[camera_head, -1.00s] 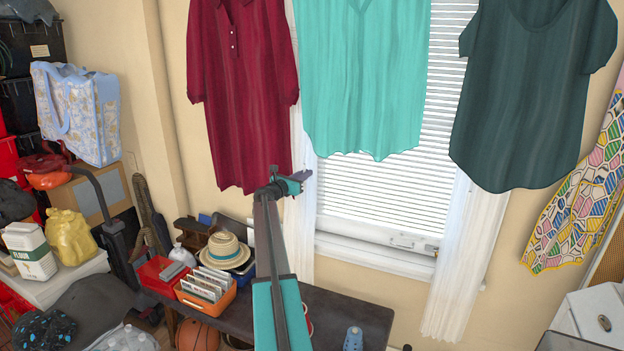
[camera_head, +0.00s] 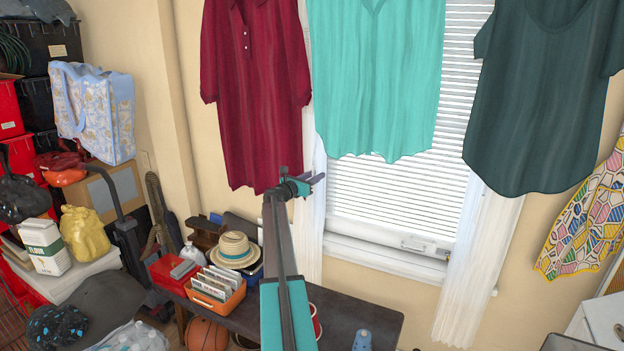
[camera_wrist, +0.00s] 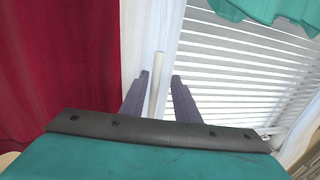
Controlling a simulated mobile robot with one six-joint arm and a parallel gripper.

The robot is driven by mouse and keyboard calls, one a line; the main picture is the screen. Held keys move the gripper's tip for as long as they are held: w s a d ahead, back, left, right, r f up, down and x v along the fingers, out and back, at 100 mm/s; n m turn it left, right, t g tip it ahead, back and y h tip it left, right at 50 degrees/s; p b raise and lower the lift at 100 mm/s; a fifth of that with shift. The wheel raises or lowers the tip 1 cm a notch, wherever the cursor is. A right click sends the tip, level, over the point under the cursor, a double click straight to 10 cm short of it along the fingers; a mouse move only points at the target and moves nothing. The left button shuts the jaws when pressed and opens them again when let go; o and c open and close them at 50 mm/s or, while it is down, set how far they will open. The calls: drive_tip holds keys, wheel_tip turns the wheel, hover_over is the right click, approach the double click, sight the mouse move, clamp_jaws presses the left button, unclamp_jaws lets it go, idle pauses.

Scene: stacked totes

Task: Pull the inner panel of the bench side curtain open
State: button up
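The white bench side curtain (camera_head: 311,235) hangs at the left edge of the window, partly behind the red dress. It shows as white cloth in the wrist view (camera_wrist: 148,30). My gripper (camera_head: 318,182) is raised in front of it, between the red and turquoise garments. In the wrist view my gripper (camera_wrist: 158,85) has its two dark fingers apart. A slim pale rod (camera_wrist: 156,80) shows upright between the fingers; I cannot tell whether they touch it or how far behind it is. A second white curtain (camera_head: 478,265) hangs at the window's right.
The red dress (camera_head: 255,100) hangs left of my gripper, the turquoise top (camera_head: 376,80) above right. The window blind (camera_head: 400,190) is behind. A dark bench (camera_head: 355,305) stands below, with a hat (camera_head: 234,250) and an orange box (camera_head: 215,292) on it.

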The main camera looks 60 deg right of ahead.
drive_tip(key=w+a+b, duration=0.1)
drive_tip(key=a+b, duration=0.2)
drive_tip(key=a, duration=1)
drive_tip(key=shift+w+a, duration=0.25)
drive_tip(key=shift+w, duration=0.15)
